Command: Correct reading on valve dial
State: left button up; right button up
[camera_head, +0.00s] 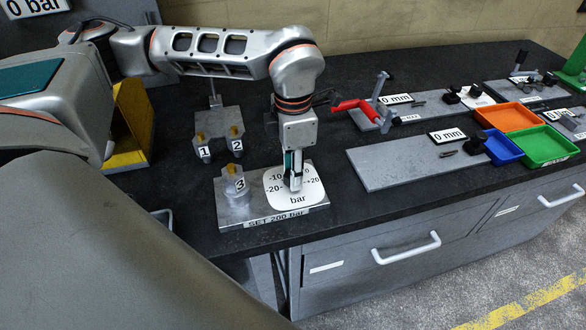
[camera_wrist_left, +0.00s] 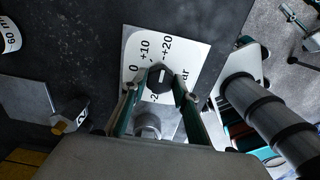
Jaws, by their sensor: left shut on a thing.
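The white valve dial (camera_head: 310,189) lies on a grey base plate (camera_head: 232,215) whose front edge reads "SET 200 bar". In the head view, -10, -20, +20 and "bar" are legible on it; the wrist view of the dial (camera_wrist_left: 190,47) also shows 0 and +10. My left gripper (camera_head: 293,184) points down at the dial's middle. In the left wrist view its fingers are around the dark knob (camera_wrist_left: 160,77), shut on it. A pale mark shows on the knob; its exact reading is unclear. A display (camera_head: 34,6) at the top left reads "0 bar". My right gripper is not in view.
Valve post 3 (camera_head: 236,186) stands close left of the dial. Posts 1 (camera_head: 203,152) and 2 (camera_head: 236,146) stand behind it. A red-handled tool (camera_head: 357,105), grey plates and orange (camera_head: 508,117), blue and green trays (camera_head: 546,146) are to the right.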

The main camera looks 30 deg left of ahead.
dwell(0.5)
pick_arm(q)
jog(key=o, duration=1.1)
notch_tip(320, 180, up, 12)
jog(key=shift+r, duration=0.1)
jog(key=shift+s, duration=0.1)
